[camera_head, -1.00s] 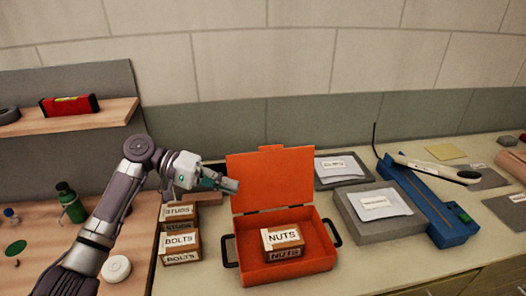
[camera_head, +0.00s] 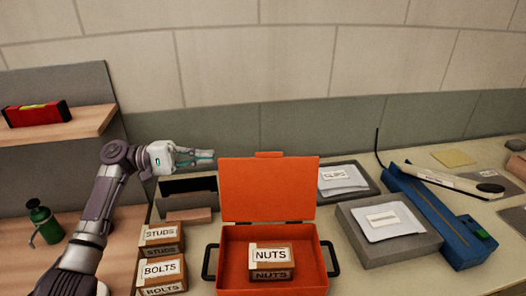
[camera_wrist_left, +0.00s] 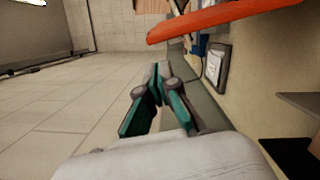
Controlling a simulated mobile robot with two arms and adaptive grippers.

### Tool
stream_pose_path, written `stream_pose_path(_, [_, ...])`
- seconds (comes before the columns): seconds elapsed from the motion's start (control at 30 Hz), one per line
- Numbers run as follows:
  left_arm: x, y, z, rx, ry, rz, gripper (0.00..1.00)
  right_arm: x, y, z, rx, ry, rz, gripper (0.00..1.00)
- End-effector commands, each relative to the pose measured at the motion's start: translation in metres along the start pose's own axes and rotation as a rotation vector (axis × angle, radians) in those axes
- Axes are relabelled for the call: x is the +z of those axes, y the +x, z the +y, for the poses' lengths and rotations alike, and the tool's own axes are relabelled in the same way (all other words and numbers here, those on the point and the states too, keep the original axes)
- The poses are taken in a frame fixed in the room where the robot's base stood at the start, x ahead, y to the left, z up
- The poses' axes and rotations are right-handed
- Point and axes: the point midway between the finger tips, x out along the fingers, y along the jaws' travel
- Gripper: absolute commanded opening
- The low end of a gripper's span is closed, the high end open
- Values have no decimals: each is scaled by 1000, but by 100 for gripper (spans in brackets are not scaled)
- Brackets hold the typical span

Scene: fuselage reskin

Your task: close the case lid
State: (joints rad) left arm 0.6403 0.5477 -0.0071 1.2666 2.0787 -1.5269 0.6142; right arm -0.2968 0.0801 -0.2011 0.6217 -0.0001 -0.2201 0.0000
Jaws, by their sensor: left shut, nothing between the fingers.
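The orange case (camera_head: 230,285) stands on the bench with its lid (camera_head: 267,190) raised upright at the back. A box labelled NUTS (camera_head: 271,262) sits inside the case. My left gripper (camera_head: 208,157) is shut and empty, just left of the lid's upper left corner and at about the height of its top edge. In the left wrist view the shut fingers (camera_wrist_left: 160,75) show below an orange edge (camera_wrist_left: 215,22), apart from it. My right gripper is in neither view.
Boxes labelled STUDS (camera_head: 160,235) and BOLTS (camera_head: 160,270) stand left of the case. A grey block with a white packet (camera_head: 385,222) and a blue tool (camera_head: 440,222) lie to the right. A dark panel with a shelf (camera_head: 60,130) stands at the left.

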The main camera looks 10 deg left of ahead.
Motion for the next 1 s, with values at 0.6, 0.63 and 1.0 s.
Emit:
stream_pose_path(0.6, [1,86,6,13,-10,0,0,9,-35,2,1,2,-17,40])
stream_pose_path(0.63, [1,92,6,14,-10,0,0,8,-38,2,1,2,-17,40])
stream_pose_path(1.0, [36,106,4,12,-9,3,0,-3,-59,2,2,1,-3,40])
